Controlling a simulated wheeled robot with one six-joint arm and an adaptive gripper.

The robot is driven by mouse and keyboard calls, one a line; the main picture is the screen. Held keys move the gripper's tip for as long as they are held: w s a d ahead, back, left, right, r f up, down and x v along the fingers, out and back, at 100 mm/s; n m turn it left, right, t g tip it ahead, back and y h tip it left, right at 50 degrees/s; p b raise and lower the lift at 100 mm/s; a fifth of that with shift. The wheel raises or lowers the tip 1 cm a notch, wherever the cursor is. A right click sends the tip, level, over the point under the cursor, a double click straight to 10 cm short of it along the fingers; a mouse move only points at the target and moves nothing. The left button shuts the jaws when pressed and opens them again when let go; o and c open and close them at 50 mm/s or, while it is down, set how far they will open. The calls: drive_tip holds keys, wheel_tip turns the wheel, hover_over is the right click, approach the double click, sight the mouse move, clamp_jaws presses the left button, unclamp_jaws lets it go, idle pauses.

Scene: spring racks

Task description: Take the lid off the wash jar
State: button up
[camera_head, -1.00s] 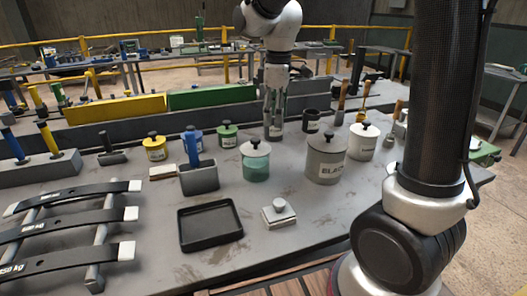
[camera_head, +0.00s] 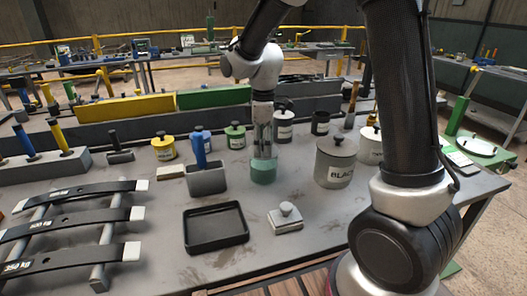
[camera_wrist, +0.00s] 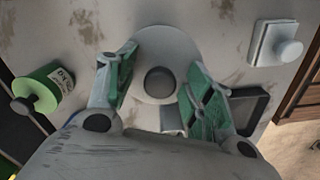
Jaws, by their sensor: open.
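The wash jar (camera_head: 264,174) is a clear jar of greenish liquid standing upright on the grey bench. Its pale round lid (camera_wrist: 168,48) with a dark round knob (camera_wrist: 160,83) is on it, seen from above in the wrist view. My gripper (camera_head: 263,146) points down over the jar and hides most of the lid in the head view. In the wrist view my gripper (camera_wrist: 162,66) is open, with one finger on each side of the knob. I cannot tell whether either finger touches the lid.
A large jar marked BLACK (camera_head: 335,167) and a white jar (camera_head: 369,146) stand to the right. A grey bin (camera_head: 207,181) is close on the left, with a green pot (camera_head: 235,136) behind. A black tray (camera_head: 215,247) and a knobbed block (camera_head: 285,224) lie in front.

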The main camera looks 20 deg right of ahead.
clamp_jaws()
